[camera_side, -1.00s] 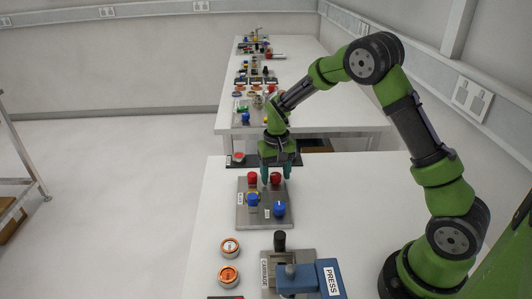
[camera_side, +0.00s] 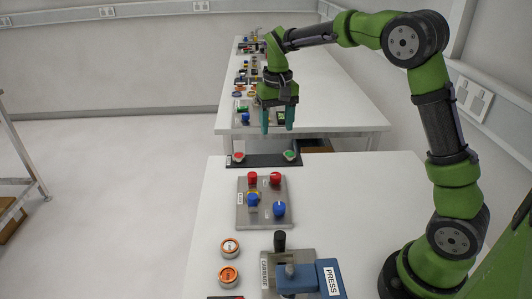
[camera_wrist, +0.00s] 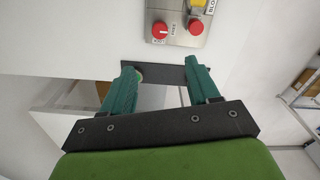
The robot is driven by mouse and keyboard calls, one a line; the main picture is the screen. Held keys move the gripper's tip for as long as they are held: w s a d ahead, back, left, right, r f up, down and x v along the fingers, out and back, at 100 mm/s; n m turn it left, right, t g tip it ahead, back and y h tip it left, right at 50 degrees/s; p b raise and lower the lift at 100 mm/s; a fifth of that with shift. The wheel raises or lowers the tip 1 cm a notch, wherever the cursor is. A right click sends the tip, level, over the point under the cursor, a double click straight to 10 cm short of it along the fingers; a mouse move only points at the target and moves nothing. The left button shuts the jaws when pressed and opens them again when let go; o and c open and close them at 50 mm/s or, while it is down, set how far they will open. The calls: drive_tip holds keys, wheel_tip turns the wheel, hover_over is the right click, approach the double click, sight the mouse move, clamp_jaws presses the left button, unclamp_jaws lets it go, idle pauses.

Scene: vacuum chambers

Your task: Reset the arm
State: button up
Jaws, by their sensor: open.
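My gripper (camera_side: 278,120) is open and empty, with its two teal fingers pointing down. In the side view it is raised above the far edge of the near table, over the dark strip with a red and a green button. In the wrist view my gripper (camera_wrist: 160,88) also shows its fingers spread apart with nothing between them. My arm is bent high and reaches to the left from its base at the lower right.
A steel panel (camera_side: 242,217) with red and blue knobs sits on the near table (camera_side: 350,220). A dark button strip (camera_side: 263,161) lies at its far edge. Orange-rimmed round parts (camera_side: 229,273) and a blue press (camera_side: 327,284) are in front. A far table (camera_side: 340,107) carries more devices.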

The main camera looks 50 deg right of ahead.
drive_tip(key=s+a+r+m+t+h, duration=0.1)
drive_tip(key=s+a+r+m+t, duration=0.3)
drive_tip(key=s+a+r, duration=0.6)
drive_tip(key=s+f+n+t+y, duration=0.1)
drive_tip(key=s+f+n, duration=0.1)
drive_tip(key=s, duration=0.4)
drive_tip(key=s+f+n+t+y, duration=0.2)
drive_tip(key=s+n, duration=0.1)
drive_tip(key=s, duration=0.2)
drive_tip(key=shift+s+d+f+n, duration=0.3)
drive_tip(key=shift+s+n, duration=0.05)
drive_tip(key=shift+n, duration=0.05)
drive_tip(key=shift+r, duration=0.1)
